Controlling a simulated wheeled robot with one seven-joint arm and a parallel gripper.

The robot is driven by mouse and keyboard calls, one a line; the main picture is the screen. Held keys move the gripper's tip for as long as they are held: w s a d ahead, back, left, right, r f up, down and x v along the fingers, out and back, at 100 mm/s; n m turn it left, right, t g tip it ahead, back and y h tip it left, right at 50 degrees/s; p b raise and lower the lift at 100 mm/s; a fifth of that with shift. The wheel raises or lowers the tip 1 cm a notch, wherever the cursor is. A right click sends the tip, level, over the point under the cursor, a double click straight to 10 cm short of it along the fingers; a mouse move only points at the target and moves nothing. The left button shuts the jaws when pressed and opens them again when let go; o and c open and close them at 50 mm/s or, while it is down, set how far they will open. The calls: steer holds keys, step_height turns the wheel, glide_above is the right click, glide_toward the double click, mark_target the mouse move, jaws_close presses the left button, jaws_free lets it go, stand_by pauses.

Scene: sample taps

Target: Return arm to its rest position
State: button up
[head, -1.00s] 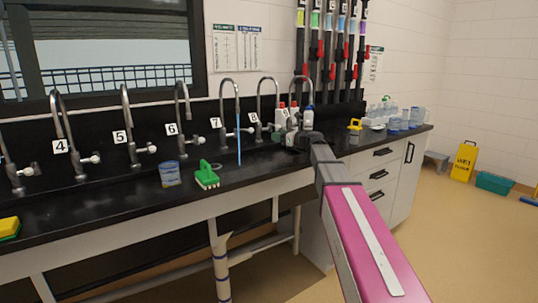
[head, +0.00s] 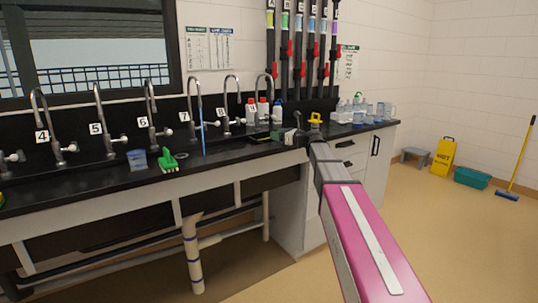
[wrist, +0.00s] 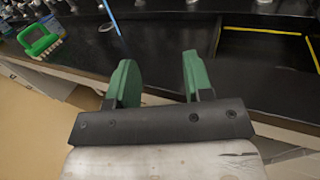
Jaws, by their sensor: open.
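My gripper (wrist: 157,82) shows in the wrist view with its two green fingers spread apart and nothing between them. It is over the front edge of the black counter (wrist: 160,40). Water runs from the tap numbered 7 (head: 187,100) in a blue stream (head: 202,135).
Several bottles stand near the back wall. Open floor lies in front.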

steer(key=s+d+f+n+g+h, duration=0.1)
steer(key=s+f+n+g+h, duration=0.1)
steer(key=s+f+n, duration=0.45)
steer(key=s+d+f+n+g+h, duration=0.1)
steer(key=s+f+h, duration=0.15)
steer(key=f, duration=0.75)
steer(key=s+d+f+n+g+h, duration=0.2)
steer(key=s+f+n, duration=0.2)
steer(key=s+f, duration=0.3)
steer(key=s+d+f+n+g+h, duration=0.2)
steer(key=s+d+f+n+h, duration=0.2)
steer(key=s+f, duration=0.5)
steer(key=s+d+f+n+g+h, duration=0.2)
steer(key=s+d+f+n+h, duration=0.2)
steer(key=s+d+f+n, duration=0.3)
steer(key=s+f+n, duration=0.1)
steer(key=s+n, duration=0.1)
steer(key=s, duration=0.1)
steer(key=shift+s+f+g, duration=0.3)
steer(key=shift+f+g, duration=0.05)
steer(key=shift+g, duration=0.05)
steer(key=shift+h, duration=0.25)
